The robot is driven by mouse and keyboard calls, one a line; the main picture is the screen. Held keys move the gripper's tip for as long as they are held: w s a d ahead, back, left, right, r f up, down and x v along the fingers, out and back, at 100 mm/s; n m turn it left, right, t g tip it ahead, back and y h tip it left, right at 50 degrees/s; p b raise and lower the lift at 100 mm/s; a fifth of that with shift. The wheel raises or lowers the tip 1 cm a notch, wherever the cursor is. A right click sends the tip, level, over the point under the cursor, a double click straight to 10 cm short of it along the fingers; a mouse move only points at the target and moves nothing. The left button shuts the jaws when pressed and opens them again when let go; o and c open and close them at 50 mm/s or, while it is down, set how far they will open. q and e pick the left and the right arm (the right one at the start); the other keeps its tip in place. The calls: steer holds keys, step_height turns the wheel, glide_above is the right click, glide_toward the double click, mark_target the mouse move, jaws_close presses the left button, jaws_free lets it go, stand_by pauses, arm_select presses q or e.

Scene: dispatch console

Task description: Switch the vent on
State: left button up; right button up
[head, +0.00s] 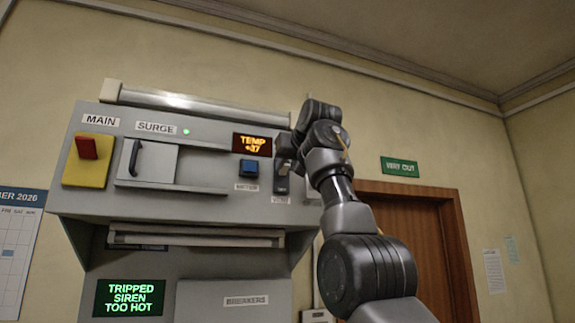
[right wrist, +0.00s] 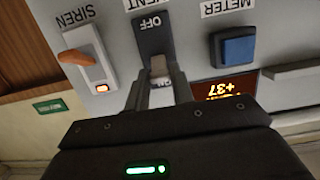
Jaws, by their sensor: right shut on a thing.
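The vent switch (right wrist: 153,38) has a dark plate marked OFF at the end by its label and ON at the other end. Its pale lever (right wrist: 159,66) is between the fingertips of my right gripper (right wrist: 160,80), which is shut on it, near the ON end. I cannot tell for sure which way the lever is thrown. In the head view the lower plate of the vent switch (head: 282,184) shows, and my right gripper (head: 288,152) covers its upper part. My left gripper is not in view.
The siren switch (right wrist: 86,57), with an orange lit mark, and the blue meter button (right wrist: 236,48) flank the vent switch closely. The temperature display (head: 252,145) reads +37. A green-lettered screen (head: 130,298) reads "TRIPPED SIREN TOO HOT". The red main switch (head: 87,147) is far left.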

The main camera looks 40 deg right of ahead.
steer(key=shift+r, duration=0.25)
stand_by(0.3)
steer(key=o, duration=0.7)
steer(key=shift+o, duration=1.4)
steer(key=shift+w+f, duration=0.1)
steer(key=shift+f, duration=0.05)
steer(key=shift+s+a+b, duration=0.15)
steer(key=shift+s+b, duration=0.2)
steer(key=shift+s, duration=0.15)
steer(key=b+v, duration=0.3)
steer(key=v, duration=0.6)
steer(key=shift+s+a+r, duration=0.15)
steer(key=shift+s+r, duration=0.1)
steer(key=shift+s, duration=0.05)
